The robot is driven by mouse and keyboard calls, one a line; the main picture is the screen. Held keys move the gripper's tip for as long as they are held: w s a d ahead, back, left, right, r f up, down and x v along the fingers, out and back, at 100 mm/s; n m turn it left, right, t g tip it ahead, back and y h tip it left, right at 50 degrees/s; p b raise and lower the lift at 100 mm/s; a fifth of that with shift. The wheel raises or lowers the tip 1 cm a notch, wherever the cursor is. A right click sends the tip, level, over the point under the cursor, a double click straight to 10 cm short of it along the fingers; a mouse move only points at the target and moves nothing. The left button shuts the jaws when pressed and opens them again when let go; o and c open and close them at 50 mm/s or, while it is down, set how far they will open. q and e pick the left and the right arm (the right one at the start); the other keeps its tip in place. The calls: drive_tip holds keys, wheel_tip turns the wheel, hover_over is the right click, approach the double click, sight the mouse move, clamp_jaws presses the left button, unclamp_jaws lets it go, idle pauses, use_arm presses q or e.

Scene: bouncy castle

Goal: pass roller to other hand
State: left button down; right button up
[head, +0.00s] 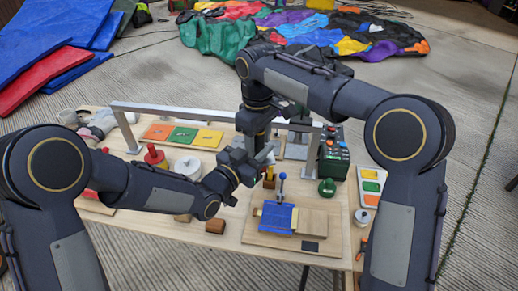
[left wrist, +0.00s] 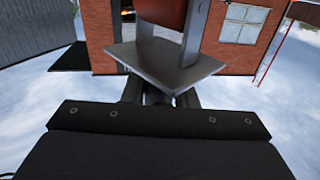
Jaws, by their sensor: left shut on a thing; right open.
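My left gripper (head: 254,171) is shut on the roller, above the middle of the table. In the left wrist view the roller (left wrist: 165,55) shows as a grey metal plate and fork with a red-brown part between its arms. Dark finger parts show below the plate. In the head view the roller is small and mostly hidden among the grippers. My right arm reaches over from the right and hangs down close to the left gripper. My right gripper (head: 258,150) is open there; its fingertips are hard to make out, and I cannot tell whether it touches the roller.
The table (head: 150,219) holds a wooden board with blue fabric (head: 278,217), a blue-knobbed lever (head: 281,186), a green control box (head: 334,153) and a red-knobbed item (head: 154,154). A metal frame (head: 180,110) spans the back. Colourful inflatable fabric (head: 300,32) lies on the ground beyond.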

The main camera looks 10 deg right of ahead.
wheel_tip(320, 180, up, 10)
drive_tip(key=shift+a+f, duration=0.1)
drive_tip(key=shift+a, duration=0.05)
drive_tip(key=shift+r, duration=0.3)
drive_tip(key=shift+s+d+r, duration=0.2)
drive_tip(key=shift+d+r, duration=0.05)
drive_tip(key=shift+d, duration=0.05)
drive_tip(key=s+d+f+m+t+y, duration=0.25)
drive_tip(key=s+d+m, duration=0.25)
drive_tip(key=s+d, duration=0.9)
drive_tip(key=s+a+f+m+t+y, duration=0.1)
drive_tip(key=s+f+m+t, duration=0.2)
drive_tip(key=s+f, duration=0.8)
drive_tip(key=s+m, duration=0.2)
drive_tip(key=s, duration=0.2)
drive_tip(key=shift+f+m, duration=0.35)
drive_tip(key=shift+m, duration=0.05)
